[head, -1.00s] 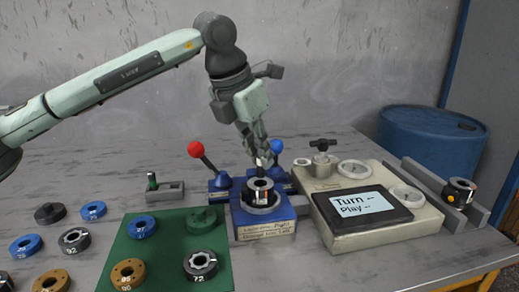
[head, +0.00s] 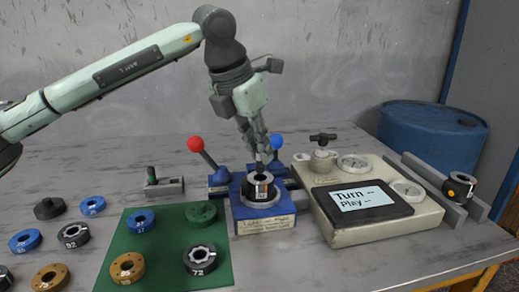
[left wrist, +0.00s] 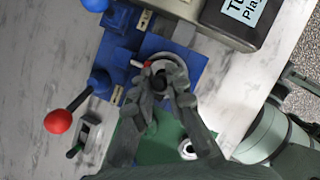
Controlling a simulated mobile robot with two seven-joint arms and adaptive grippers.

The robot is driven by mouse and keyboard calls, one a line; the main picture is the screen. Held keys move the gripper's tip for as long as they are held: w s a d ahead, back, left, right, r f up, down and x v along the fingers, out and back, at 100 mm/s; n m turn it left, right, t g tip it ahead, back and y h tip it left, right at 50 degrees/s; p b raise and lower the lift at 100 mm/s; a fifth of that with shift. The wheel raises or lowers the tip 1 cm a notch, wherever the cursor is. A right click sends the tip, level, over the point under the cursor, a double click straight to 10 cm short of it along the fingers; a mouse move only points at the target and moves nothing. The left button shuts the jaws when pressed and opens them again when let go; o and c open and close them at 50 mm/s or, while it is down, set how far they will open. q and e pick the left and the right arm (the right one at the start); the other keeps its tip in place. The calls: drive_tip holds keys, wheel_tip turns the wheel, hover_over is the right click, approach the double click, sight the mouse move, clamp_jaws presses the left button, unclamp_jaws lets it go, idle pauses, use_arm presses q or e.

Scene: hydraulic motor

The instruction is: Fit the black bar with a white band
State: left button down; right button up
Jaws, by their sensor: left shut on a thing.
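My left gripper (head: 260,156) points down from above, shut on the black bar with a white band (head: 259,166), a small upright piece mostly hidden by the fingers. The bar is over the open top of a black cylinder block (head: 261,188) with a white and red mark; I cannot tell whether its lower end is inside. The block stands in a blue fixture (head: 265,225). In the left wrist view, the gripper (left wrist: 162,88) covers part of the block's round opening. My right gripper is not in view.
Red-knobbed (head: 195,144) and blue-knobbed (head: 276,142) levers stand behind the fixture. A beige console (head: 345,233) is close on its right. A green mat (head: 165,275) with several rings lies on the left. A second black block (head: 459,187) sits in a grey rail at right.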

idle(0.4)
use_arm(q)
drive_tip(key=shift+f+b, duration=0.7)
drive_tip(key=shift+b, duration=0.25)
idle(1.3)
drive_tip(key=shift+f+b, duration=0.3)
drive_tip(key=shift+b, duration=0.05)
drive_tip(key=shift+f+b, duration=0.45)
drive_tip(key=shift+b, duration=0.05)
idle(0.4)
drive_tip(key=c, duration=1.5)
unclamp_jaws()
drive_tip(key=shift+o, duration=0.5)
drive_tip(key=o, duration=0.4)
drive_tip(key=shift+c, duration=0.2)
